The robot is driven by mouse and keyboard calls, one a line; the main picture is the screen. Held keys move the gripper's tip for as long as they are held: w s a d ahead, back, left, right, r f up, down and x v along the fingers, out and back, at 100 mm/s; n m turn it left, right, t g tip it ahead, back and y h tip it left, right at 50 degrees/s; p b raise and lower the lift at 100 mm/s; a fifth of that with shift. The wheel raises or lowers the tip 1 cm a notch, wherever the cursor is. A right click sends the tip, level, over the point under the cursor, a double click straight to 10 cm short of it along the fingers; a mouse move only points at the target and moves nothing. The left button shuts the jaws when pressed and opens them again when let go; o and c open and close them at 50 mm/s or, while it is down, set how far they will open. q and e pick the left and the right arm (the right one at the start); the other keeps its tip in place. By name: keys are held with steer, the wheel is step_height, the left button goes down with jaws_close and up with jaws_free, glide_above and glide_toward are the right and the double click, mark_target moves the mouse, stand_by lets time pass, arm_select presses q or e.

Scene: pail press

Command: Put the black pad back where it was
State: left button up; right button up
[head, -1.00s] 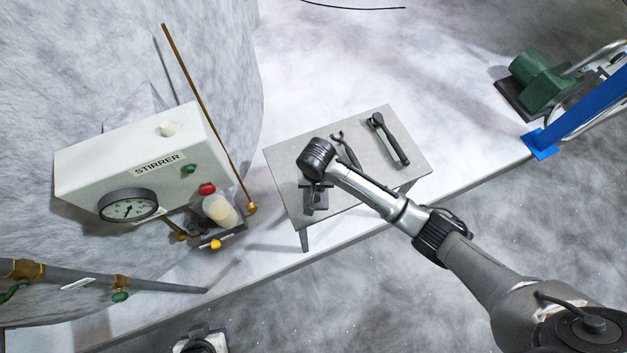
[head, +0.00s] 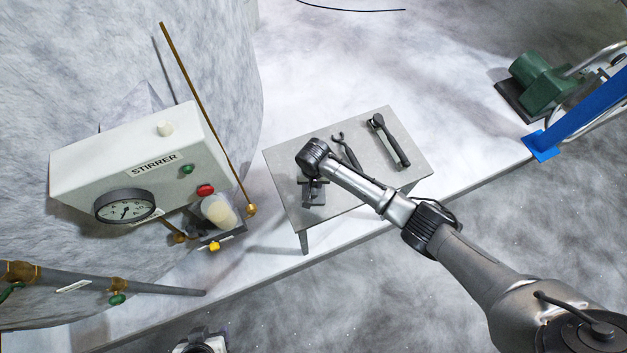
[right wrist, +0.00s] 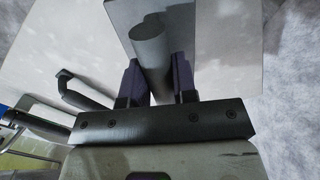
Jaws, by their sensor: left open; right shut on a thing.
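My right gripper (right wrist: 157,82) is shut on a dark grey upright round grip (right wrist: 149,48), which shows between its two fingers in the right wrist view. A flat dark plate (right wrist: 225,45) lies behind that grip; I take the two together as the black pad. In the head view the dark pad (head: 314,197) shows partly below my right wrist, over the near left part of the small grey table (head: 290,170). I cannot tell if it touches the tabletop. My left gripper (head: 203,341) is open and empty at the bottom edge of the head view, partly cut off.
A wrench (head: 348,156) and a ratchet-like tool (head: 390,142) lie on the table right of the pad. A white STIRRER box (head: 150,165) with a gauge stands at left. A green motor (head: 543,82) and blue beam (head: 590,115) stand at right.

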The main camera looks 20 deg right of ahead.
steer(key=shift+f, duration=0.15)
steer(key=o, duration=0.8)
steer(key=shift+o, duration=0.2)
step_height(320, 180, up, 11)
steer(key=shift+f+p, duration=0.2)
steer(key=shift+p, duration=0.35)
steer(key=shift+r, duration=0.9)
